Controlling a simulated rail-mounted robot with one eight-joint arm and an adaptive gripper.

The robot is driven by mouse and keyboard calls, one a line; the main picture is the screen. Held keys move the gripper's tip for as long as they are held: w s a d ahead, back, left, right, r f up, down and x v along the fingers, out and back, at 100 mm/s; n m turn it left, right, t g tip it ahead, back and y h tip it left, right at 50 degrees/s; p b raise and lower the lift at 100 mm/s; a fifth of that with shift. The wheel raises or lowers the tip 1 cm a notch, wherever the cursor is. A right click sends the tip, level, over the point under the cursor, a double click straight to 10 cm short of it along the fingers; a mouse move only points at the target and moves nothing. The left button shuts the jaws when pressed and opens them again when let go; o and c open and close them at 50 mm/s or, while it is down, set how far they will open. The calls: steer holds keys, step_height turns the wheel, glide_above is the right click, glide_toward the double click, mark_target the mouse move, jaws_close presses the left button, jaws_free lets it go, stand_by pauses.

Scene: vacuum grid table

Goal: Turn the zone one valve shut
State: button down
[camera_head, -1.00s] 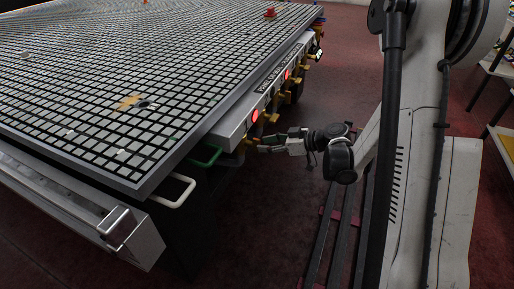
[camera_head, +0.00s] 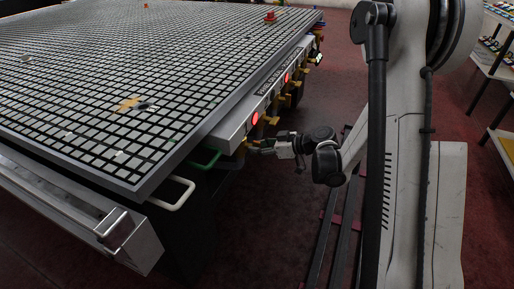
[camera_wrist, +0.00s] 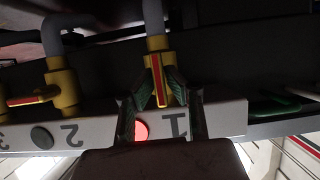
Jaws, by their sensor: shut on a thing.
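The zone one valve (camera_wrist: 155,44) is a yellow fitting on a grey pipe, in the upper middle of the wrist view. Its yellow handle with a red stripe (camera_wrist: 157,73) lies in line with the pipe. My gripper (camera_wrist: 160,91) has its dark fingers on both sides of this handle and is shut on it. The upside-down label "1" (camera_wrist: 174,124) and a lit red lamp (camera_wrist: 141,130) are on the panel close by. In the head view my gripper (camera_head: 253,147) is at the table's side; the handle is too small to make out there.
The zone two valve (camera_wrist: 62,82) is to the left in the wrist view, its red-striped handle (camera_wrist: 32,98) crosswise to its pipe. A dark round lamp (camera_wrist: 41,137) is by its label. A green handle (camera_head: 205,160) and a white handle (camera_head: 174,191) stick out near the table corner.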

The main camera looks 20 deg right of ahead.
stand_by(0.3)
steer(key=m+g+y+b, duration=0.1)
steer(key=m, duration=0.1)
steer(key=shift+w+d+f+m, duration=0.1)
steer(key=shift+m, duration=0.3)
steer(key=m+g+y+b, duration=0.1)
steer(key=m+y, duration=0.1)
steer(key=m, duration=0.1)
steer(key=shift+w+g+b, duration=0.1)
steer(key=shift+g+b, duration=0.3)
steer(key=m+y, duration=0.1)
steer(key=m, duration=0.2)
steer(key=m+y, duration=0.2)
steer(key=m, duration=0.2)
steer(key=shift+d+f+m+g+y, duration=0.1)
steer(key=shift+f+m+g+y, duration=0.1)
steer(key=shift+m+g+y, duration=0.1)
steer(key=c, duration=1.8)
jaws_free()
